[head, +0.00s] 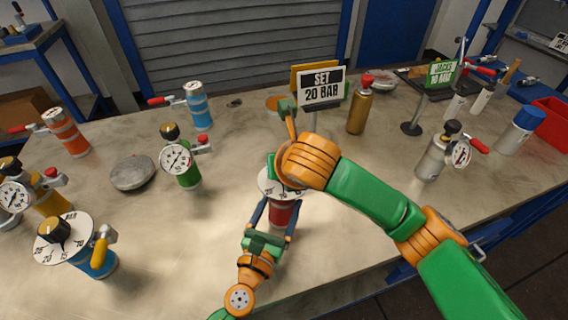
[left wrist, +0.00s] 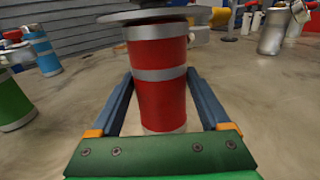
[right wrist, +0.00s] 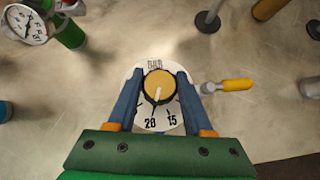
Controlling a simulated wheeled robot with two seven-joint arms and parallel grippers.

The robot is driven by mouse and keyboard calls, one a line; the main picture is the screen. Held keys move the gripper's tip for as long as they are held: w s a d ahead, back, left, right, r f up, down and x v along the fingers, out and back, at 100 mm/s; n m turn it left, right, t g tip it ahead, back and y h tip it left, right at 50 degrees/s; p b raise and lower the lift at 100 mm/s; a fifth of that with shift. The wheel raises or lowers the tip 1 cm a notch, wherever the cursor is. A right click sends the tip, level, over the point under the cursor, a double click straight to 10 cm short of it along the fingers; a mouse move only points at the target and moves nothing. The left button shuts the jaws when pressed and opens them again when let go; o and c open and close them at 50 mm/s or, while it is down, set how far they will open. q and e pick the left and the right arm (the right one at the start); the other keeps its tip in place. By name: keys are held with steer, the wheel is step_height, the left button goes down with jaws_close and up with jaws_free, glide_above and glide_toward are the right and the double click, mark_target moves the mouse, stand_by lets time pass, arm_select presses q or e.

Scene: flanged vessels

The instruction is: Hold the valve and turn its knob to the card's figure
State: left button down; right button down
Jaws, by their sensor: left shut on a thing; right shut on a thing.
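The set card (head: 321,87) reads "SET 20 BAR". The red valve (left wrist: 160,85) stands upright on the bench; its red body (head: 284,216) shows below its white dial in the head view. My left gripper (head: 273,207) is shut around the red body from the near side. The valve's yellow knob (right wrist: 158,86) sits in the middle of its dial (right wrist: 145,113). My right gripper (right wrist: 160,80) is shut on the knob from above. The knob's mark points to the lower part of the dial, near 20; its exact reading is unclear. My right arm hides most of the dial in the head view.
A green valve (head: 183,165) and a blue one with a dial (head: 88,258) stand to the left. A gold bottle (head: 359,108), a silver valve (head: 436,158) and a green card (head: 441,73) stand to the right.

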steer(key=shift+d, duration=0.1)
steer(key=shift+c, duration=1.5)
jaws_free()
steer(key=v, duration=1.2)
